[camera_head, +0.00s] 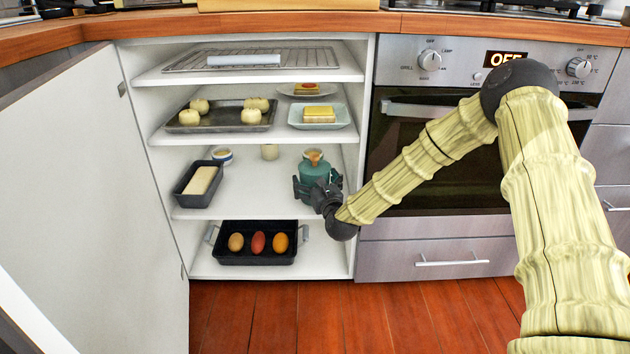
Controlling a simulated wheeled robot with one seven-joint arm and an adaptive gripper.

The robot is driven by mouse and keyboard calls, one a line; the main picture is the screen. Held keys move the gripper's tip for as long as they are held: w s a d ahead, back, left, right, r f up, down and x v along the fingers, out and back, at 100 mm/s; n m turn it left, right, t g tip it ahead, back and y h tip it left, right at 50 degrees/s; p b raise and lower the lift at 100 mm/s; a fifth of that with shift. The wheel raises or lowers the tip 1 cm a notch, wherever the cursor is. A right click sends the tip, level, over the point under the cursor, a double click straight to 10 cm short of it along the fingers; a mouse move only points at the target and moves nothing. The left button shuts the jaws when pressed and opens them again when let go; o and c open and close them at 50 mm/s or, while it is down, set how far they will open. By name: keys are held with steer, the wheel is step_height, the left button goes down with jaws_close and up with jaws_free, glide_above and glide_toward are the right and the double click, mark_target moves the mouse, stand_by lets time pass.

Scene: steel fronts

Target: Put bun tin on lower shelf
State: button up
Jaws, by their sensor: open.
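The bun tin (213,127), a dark flat tray with several pale buns, sits on the left of the second shelf from the top. Below it, a lower shelf (258,196) holds a dark loaf tin (183,198) at the left and a teal jug (313,173) at the right. My gripper (317,187) is open at the right of that lower shelf, in front of the jug and overlapping its lower part. I cannot tell whether its fingers touch the jug. It is well apart from the bun tin.
A square dish (345,121) is right of the tin. A black roasting pan (258,258) fills much of the bottom. The open door (95,200) bounds the left.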

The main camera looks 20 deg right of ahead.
steer(key=shift+r, duration=0.15)
steer(key=shift+s, duration=0.25)
steer(key=s+p, duration=0.5)
steer(key=s, duration=0.7)
steer(key=s+a+f+n+g+y, duration=0.1)
steer(key=s+a+f+n+g, duration=0.3)
steer(key=s+f+n, duration=0.6)
steer(key=s+a+f+n+g+y, duration=0.1)
steer(key=s+a+f+n+g, duration=0.55)
steer(key=f, duration=0.55)
steer(key=s+d+f+n+g, duration=0.2)
steer(key=s+n, duration=0.4)
steer(key=s, duration=0.4)
steer(key=s+d+f+n+g+h, duration=0.1)
steer(key=s+d+f+n+g, duration=0.1)
steer(key=s+n, duration=0.4)
steer(key=s+d+f+n+g+h, duration=0.1)
steer(key=s+d+f+n+g, duration=0.2)
steer(key=s, duration=1.2)
steer(key=shift+s+f+n, duration=0.3)
steer(key=shift+f+n, duration=0.55)
steer(key=shift+n, duration=1)
steer(key=shift+g, duration=0.25)
